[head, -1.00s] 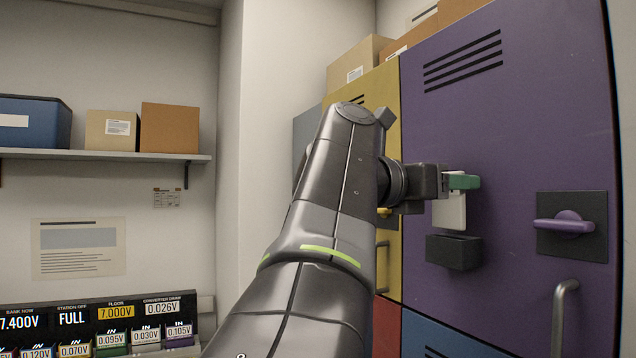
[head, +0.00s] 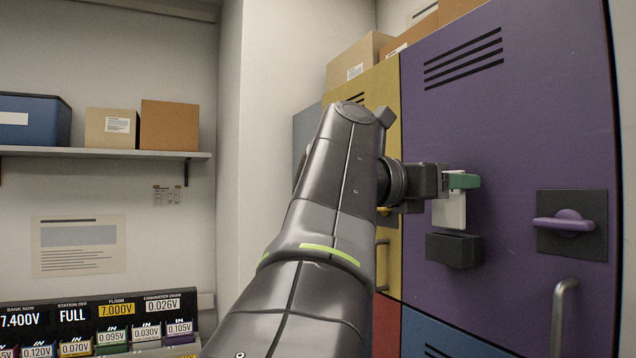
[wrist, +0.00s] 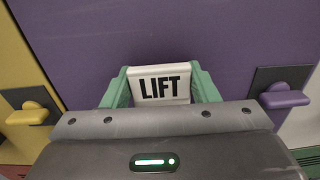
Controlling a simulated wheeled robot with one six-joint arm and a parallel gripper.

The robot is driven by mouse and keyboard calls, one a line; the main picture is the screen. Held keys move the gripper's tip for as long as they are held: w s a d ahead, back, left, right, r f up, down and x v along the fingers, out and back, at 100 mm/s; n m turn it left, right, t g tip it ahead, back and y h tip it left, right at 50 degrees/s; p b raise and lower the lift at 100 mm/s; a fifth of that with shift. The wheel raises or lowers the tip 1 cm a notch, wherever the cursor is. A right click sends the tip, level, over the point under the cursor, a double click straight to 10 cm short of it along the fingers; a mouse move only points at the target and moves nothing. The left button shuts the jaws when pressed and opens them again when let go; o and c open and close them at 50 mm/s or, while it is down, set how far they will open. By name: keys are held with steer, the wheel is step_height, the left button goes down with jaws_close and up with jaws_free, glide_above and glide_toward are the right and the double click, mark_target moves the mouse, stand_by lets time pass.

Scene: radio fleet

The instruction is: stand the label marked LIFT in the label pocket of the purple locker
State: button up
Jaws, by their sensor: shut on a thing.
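My gripper (head: 462,181) has green fingers and is shut on a white label (head: 450,211). In the wrist view the label (wrist: 160,84) shows the word LIFT between the green fingertips (wrist: 160,92). The label hangs upright in front of the purple locker (head: 500,140). The label pocket (head: 453,249), a dark open-topped box on the purple door, is directly below the label. The label's lower edge is close to the pocket's top rim; I cannot tell whether it is inside. The pocket is hidden in the wrist view.
A purple handle (head: 566,222) on a dark plate is right of the pocket, with a grey bar handle (head: 562,318) below it. A yellow locker (head: 386,110) is to the left and a blue one (head: 440,338) below. Boxes (head: 358,58) stand on top.

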mark_target(445, 214)
steer(key=shift+f+b, duration=1.8)
steer(key=shift+f, duration=0.75)
steer(key=o, duration=1)
steer(key=shift+o, duration=0.2)
steer(key=shift+a, duration=0.15)
steer(key=b+v, duration=0.1)
steer(key=v, duration=0.4)
steer(key=shift+s+a+b, duration=0.1)
steer(key=shift+a+b, duration=0.2)
steer(key=b+v, duration=0.1)
steer(key=v, duration=0.7)
steer(key=shift+b, duration=0.4)
steer(key=shift+s, duration=0.1)
steer(key=shift+d, duration=0.15)
